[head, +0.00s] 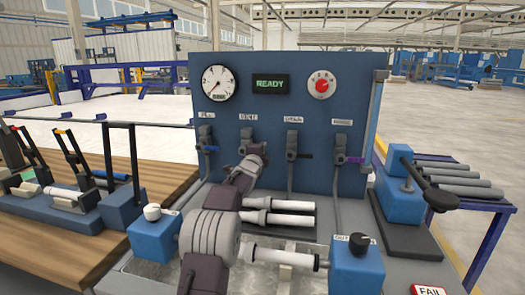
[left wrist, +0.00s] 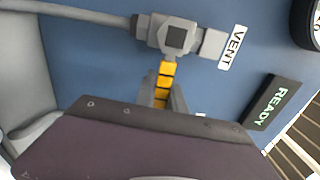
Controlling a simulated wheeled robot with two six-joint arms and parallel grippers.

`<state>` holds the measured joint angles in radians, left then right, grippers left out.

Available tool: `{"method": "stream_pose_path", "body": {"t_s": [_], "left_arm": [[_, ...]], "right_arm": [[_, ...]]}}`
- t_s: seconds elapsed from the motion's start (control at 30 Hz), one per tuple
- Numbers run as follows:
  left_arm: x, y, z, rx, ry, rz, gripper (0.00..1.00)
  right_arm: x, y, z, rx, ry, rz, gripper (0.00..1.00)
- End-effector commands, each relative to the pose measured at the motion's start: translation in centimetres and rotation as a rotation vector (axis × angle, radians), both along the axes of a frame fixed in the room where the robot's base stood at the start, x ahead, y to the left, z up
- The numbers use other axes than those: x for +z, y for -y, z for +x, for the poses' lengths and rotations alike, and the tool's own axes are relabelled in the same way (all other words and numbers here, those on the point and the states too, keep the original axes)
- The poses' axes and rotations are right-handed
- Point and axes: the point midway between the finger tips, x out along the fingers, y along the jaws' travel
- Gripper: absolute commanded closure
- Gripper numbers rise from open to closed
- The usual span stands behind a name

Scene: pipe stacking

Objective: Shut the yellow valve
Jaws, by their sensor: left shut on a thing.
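The yellow valve has a grey body (left wrist: 177,37) on the blue panel beside the VENT label, with a yellow banded handle (left wrist: 165,76). In the left wrist view the handle stands roughly square to the grey pipe. My left gripper (left wrist: 162,98) is shut on the handle's outer end. In the head view my left gripper (head: 257,152) is at the VENT valve (head: 246,138), and the gripper hides the yellow handle. My right gripper is not in view.
FILL (head: 205,137) and DRAIN (head: 292,145) valves flank VENT. A blue clamp (head: 400,190) stands right.

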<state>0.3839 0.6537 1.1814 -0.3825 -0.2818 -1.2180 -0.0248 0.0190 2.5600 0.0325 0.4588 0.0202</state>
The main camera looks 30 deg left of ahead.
Motion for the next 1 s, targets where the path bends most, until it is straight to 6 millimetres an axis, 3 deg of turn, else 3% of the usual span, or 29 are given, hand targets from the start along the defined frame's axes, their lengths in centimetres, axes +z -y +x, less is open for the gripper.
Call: {"method": "stream_pose_path", "body": {"t_s": [0.07, 0.1, 0.17, 0.57, 1.0], "left_arm": [[0.5, -0.2, -0.1, 0.003, 0.009, 0.005, 1.00], [0.5, -0.2, -0.1, 0.003, 0.010, 0.005, 0.81], [0.5, -0.2, -0.1, 0.003, 0.009, 0.005, 0.65], [0.1, 0.1, -0.5, 0.001, 0.004, 0.001, 0.65], [0.2, 1.9, -7.3, 0.003, 0.006, 0.002, 0.65]], "right_arm": [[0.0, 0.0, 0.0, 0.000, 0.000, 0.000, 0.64], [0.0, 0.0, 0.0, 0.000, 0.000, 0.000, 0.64], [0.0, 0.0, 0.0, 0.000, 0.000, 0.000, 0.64], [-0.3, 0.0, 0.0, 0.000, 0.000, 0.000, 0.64], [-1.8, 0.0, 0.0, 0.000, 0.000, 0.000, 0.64]]}}
